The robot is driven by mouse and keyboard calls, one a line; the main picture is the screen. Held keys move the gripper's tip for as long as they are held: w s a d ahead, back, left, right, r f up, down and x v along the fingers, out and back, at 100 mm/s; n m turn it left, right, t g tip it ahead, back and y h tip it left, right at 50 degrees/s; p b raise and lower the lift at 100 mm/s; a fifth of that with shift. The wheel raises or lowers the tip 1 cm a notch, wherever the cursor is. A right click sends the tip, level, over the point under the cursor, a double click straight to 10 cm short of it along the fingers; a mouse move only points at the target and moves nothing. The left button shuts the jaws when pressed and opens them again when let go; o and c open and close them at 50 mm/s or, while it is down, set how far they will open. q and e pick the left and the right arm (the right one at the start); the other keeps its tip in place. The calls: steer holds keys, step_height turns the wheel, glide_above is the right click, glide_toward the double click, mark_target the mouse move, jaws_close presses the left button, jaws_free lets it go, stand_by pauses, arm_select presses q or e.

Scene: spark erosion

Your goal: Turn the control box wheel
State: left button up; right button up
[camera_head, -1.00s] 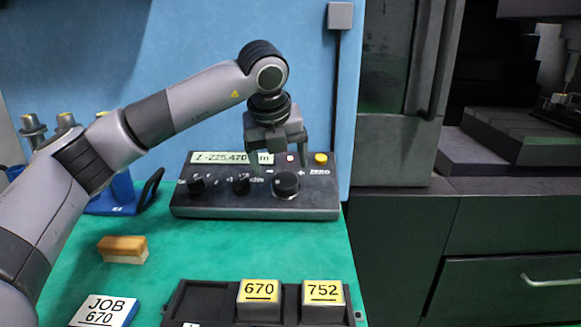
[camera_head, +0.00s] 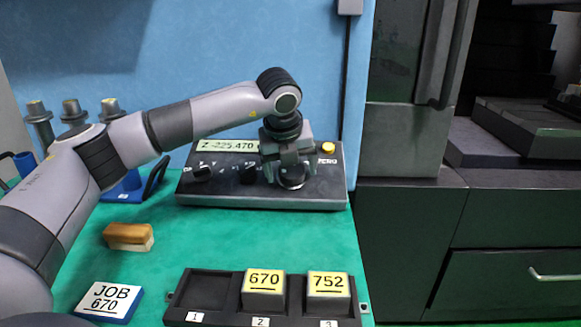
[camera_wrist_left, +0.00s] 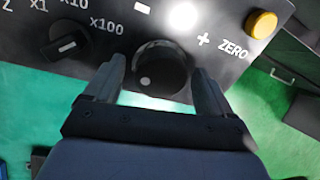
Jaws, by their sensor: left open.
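The control box (camera_head: 225,196) is a dark sloped box on the green bench, with a display (camera_head: 228,146) reading Z -225.470. Its round black wheel (camera_wrist_left: 160,68) with a pale dot shows in the left wrist view between the fingers. In the head view the wheel (camera_head: 291,180) is partly hidden by my left gripper (camera_head: 289,172). In the left wrist view the left gripper (camera_wrist_left: 158,85) is open, with one finger on each side of the wheel. I cannot tell whether the fingers touch it. My right gripper is not in view.
A yellow ZERO button (camera_head: 328,147) and smaller selector knobs (camera_head: 202,173) are on the box. In front stand a black tray (camera_head: 210,285) with blocks marked 670 and 752, a JOB 670 card (camera_head: 108,301) and a wooden-topped brush (camera_head: 128,236).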

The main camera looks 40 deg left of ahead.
arm_select(q)
steer(key=c, duration=1)
steer(key=shift+o, duration=0.3)
steer(key=shift+d+r+m+p, duration=0.15)
steer(key=shift+m+p, duration=0.35)
steer(key=shift+m, duration=1.8)
steer(key=o, duration=0.9)
steer(key=shift+w, duration=0.1)
steer(key=shift+o, duration=0.2)
steer(key=a+v, duration=0.1)
steer(key=v, duration=0.6)
steer(key=shift+d, duration=0.45)
steer(key=shift+r, duration=0.1)
